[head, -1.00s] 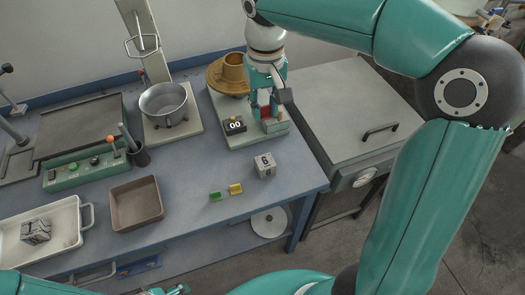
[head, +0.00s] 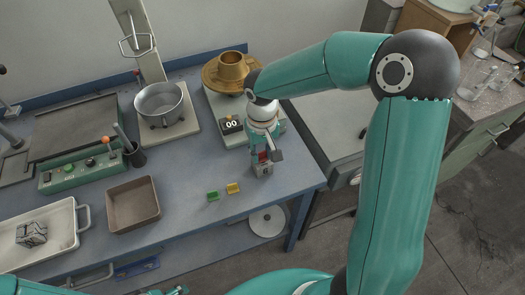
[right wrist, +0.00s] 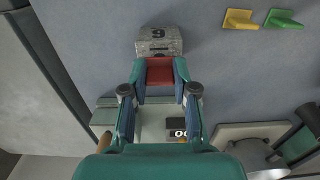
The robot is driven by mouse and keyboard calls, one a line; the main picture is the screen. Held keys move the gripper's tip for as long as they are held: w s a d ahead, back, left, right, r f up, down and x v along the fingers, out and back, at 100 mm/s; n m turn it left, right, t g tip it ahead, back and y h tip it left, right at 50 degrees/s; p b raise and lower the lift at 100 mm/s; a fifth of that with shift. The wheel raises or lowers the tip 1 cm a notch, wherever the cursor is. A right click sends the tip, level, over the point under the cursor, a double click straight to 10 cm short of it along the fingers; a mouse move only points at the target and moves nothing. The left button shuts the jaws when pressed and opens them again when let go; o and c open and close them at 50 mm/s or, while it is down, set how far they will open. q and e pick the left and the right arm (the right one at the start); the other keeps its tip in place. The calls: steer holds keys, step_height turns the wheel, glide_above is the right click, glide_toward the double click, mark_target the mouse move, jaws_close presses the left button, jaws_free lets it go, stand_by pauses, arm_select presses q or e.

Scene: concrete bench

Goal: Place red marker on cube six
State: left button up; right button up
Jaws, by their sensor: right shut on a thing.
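The red marker (right wrist: 160,72) is a small red block between the fingers of my right gripper (right wrist: 160,80), which is shut on it. In the head view my right gripper (head: 262,156) points down at the front right of the bench, right over cube six (head: 262,170). Cube six is grey with a dark digit; in the right wrist view it (right wrist: 160,42) lies just beyond the marker. I cannot tell whether marker and cube touch. Of my left gripper, only a small part (head: 178,290) shows at the bottom edge.
A green marker (head: 213,196) and a yellow marker (head: 233,188) lie left of cube six. A brown tray (head: 133,225), a white tray (head: 75,245) with another cube (head: 32,234), and a scale (head: 212,105) with a brass piece stand around. The bench's right edge is close.

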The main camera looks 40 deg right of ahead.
mark_target(262, 153)
steer(key=shift+f, duration=0.2)
steer(key=o, duration=0.8)
steer(key=shift+c, duration=0.2)
step_height(262, 153, up, 12)
steer(key=shift+s, duration=0.1)
stand_by(0.5)
